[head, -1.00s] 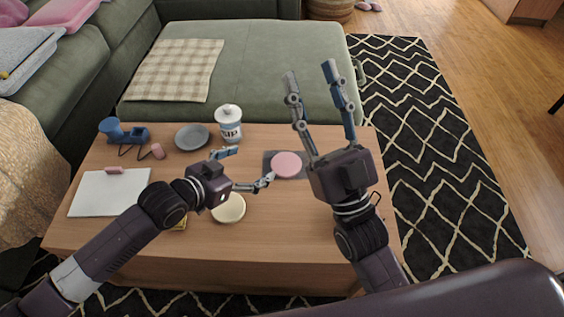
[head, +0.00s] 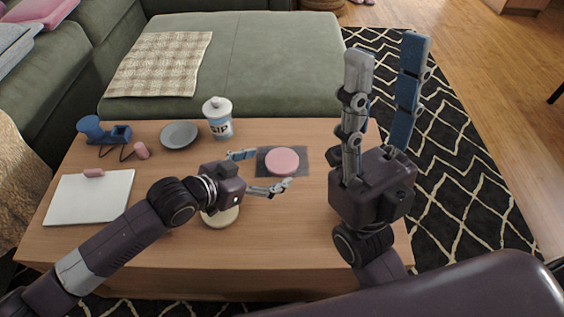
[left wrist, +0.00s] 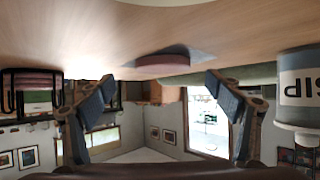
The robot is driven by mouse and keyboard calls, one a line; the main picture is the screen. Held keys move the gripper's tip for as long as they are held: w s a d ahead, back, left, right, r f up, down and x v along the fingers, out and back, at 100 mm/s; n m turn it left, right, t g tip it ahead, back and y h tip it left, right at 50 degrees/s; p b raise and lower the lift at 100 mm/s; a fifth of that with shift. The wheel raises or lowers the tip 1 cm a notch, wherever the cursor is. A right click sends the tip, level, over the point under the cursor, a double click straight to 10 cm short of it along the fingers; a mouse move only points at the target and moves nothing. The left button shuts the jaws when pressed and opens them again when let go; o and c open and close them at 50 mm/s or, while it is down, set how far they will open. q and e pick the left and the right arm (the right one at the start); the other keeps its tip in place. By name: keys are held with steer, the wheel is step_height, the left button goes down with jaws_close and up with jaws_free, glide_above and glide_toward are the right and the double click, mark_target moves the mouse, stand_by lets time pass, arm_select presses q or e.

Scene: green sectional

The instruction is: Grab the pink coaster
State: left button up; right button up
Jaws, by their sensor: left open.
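The pink coaster (head: 282,161) is a round disc lying on a dark grey square (head: 268,170) on the wooden coffee table. It also shows in the left wrist view (left wrist: 163,60), ahead and between the fingers. My left gripper (head: 262,172) is open and empty, low over the table just left of the coaster, its two fingers pointing toward it. In the left wrist view the left gripper (left wrist: 158,90) has its fingers spread wide. My right gripper (head: 388,72) is raised at the table's right end, fingers pointing up and apart, holding nothing.
A white-and-blue SIP jar (head: 217,124) stands behind the left gripper. A cream disc (head: 219,217) lies under the left wrist. A grey plate (head: 179,135), a blue corded item (head: 103,131) and a white board (head: 88,198) are at left. The table's front right is clear.

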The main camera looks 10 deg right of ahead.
mark_target(281, 161)
arm_select(q)
steer(key=b+x, duration=0.2)
steer(key=x, duration=0.2)
steer(key=shift+w, duration=0.25)
steer(key=shift+r, duration=0.1)
steer(key=c, duration=1.3)
